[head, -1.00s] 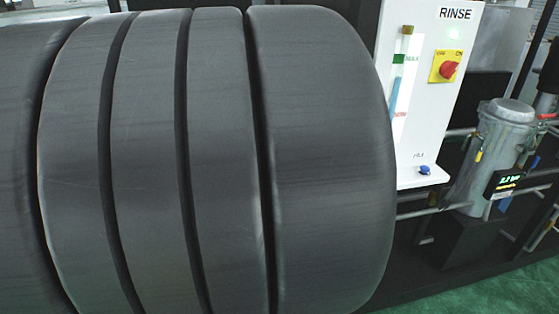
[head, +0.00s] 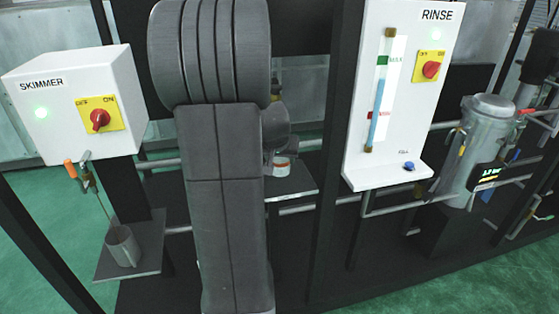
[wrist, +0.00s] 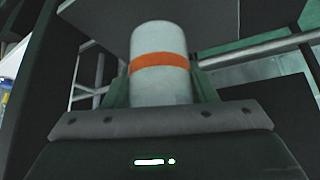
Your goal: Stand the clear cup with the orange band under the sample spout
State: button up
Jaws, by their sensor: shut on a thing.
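The cup with the orange band (wrist: 160,62) is between the two green fingers of my gripper (wrist: 163,84) in the wrist view. In the head view the cup (head: 282,163) shows just right of my arm, at the small dark shelf (head: 300,188). My gripper is mostly hidden there behind my arm. I cannot tell whether the cup touches the shelf.
At left, a SKIMMER box (head: 70,105) stands above an orange-handled valve (head: 72,168) and a grey mug (head: 122,246) on a shelf. Right of the cup are a dark post (head: 325,150), the RINSE panel (head: 400,90) and a grey canister (head: 480,140). Pipes run behind.

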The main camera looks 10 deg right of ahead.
aim_at(280, 164)
jog(key=shift+w+d, duration=0.25)
jog(key=shift+w, duration=0.3)
jog(key=shift+f, duration=1.7)
jog(key=shift+f, duration=0.1)
jog(key=shift+f, duration=0.15)
jog(key=o, duration=0.9)
jog(key=shift+o, duration=0.2)
jog(key=shift+r, duration=0.2)
jog(key=shift+r, duration=0.2)
jog(key=v, duration=1.1)
jog(key=shift+s+r, duration=0.3)
